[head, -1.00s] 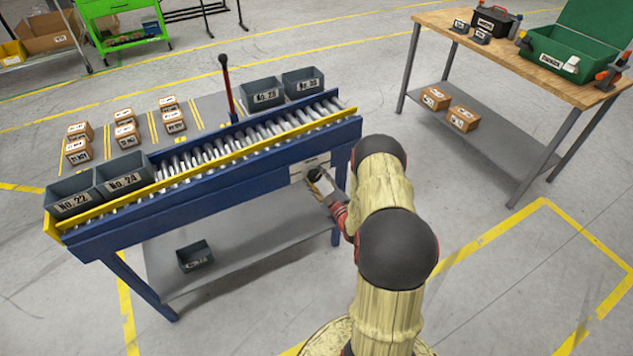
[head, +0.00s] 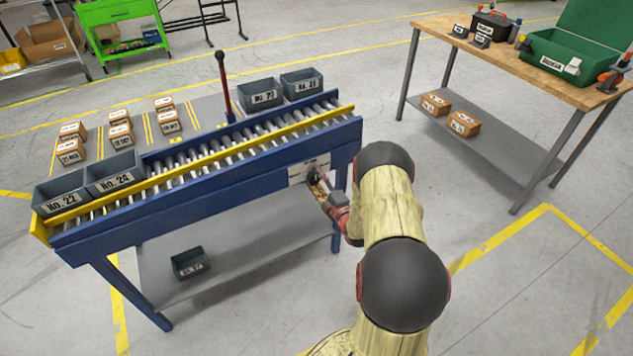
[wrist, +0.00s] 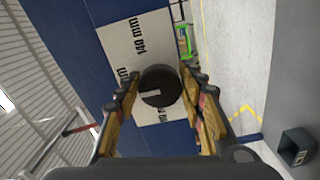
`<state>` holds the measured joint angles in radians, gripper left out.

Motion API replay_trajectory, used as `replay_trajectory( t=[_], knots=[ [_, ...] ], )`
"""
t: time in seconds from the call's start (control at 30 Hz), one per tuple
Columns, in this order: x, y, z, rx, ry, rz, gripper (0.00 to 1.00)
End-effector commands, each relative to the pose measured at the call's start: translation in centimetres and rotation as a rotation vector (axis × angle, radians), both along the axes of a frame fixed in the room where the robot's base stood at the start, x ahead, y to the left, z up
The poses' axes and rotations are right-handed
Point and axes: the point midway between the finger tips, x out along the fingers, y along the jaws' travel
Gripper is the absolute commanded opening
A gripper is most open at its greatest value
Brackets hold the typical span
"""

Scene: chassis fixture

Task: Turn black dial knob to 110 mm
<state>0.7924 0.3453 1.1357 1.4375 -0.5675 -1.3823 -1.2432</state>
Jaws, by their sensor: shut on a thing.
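The black dial knob (wrist: 160,86) sits on a white scale plate (wrist: 120,42) in the wrist view, with a pale pointer mark on its face directed left. The plate reads "140 mm" at the top; a label at the left and one below are partly hidden by my finger and the knob. My gripper (wrist: 160,80) has one finger on each side of the knob and is shut on it. In the head view the plate (head: 296,174) is on the right end of the blue conveyor frame, and my gripper (head: 318,183) hides most of the knob.
The roller conveyor (head: 200,190) carries grey bins (head: 115,172) and has an upright red lever (head: 224,85) behind. A workbench (head: 440,33) with a green case (head: 570,55) stands at right. Floor between them is clear.

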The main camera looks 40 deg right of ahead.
Motion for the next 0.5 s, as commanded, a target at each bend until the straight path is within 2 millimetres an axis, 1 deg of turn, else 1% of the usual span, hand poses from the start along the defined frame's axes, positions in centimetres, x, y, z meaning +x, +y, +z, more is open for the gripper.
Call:
replay_trajectory(
  t=[0.47,0.5],
  knots=[
    [0.00,0.13,-0.10,-0.011,0.005,0.003,0.14],
    [0.00,0.13,-0.10,-0.011,0.005,0.003,0.41]
  ],
)
